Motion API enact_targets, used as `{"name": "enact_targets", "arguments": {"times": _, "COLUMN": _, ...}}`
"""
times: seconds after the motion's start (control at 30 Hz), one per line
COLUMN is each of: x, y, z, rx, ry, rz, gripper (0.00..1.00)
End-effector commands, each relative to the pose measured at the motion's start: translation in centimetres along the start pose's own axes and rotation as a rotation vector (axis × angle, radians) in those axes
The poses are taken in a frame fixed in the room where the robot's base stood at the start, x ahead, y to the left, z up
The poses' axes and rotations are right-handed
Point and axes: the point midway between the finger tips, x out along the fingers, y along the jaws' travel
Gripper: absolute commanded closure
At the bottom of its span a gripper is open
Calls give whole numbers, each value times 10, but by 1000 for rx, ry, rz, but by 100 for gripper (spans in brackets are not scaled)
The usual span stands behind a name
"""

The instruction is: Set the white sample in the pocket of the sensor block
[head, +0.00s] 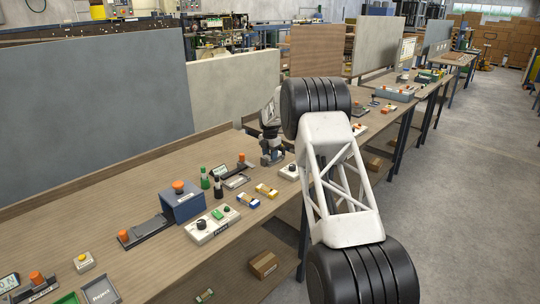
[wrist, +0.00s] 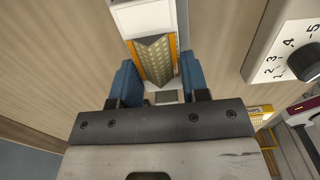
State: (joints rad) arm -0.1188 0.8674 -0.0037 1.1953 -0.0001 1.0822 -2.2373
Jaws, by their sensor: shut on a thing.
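My gripper (wrist: 158,90) points down with its two blue fingers a little apart, shut on a small pale piece (wrist: 166,97). The piece, seen between the fingertips with a dark grey patch on it, appears to be the white sample; most of it is hidden by the gripper. Just beyond the fingers is a white and orange block (wrist: 132,18) with a gold dotted, V-shaped face (wrist: 155,60). I cannot tell whether it is the sensor block, and no pocket shows clearly. In the head view my gripper (head: 272,157) is low over the bench; its fingertips are too small to make out.
A white dial box (wrist: 262,55) with a black knob stands right of the gripper.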

Motion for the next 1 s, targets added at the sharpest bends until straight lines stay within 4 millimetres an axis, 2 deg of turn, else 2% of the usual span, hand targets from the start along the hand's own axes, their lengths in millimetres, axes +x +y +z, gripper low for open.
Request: {"name": "enact_targets", "arguments": {"times": 1.0, "x": 7, "y": 0, "z": 0, "rx": 0, "ry": 0, "rz": 0, "gripper": 82}}
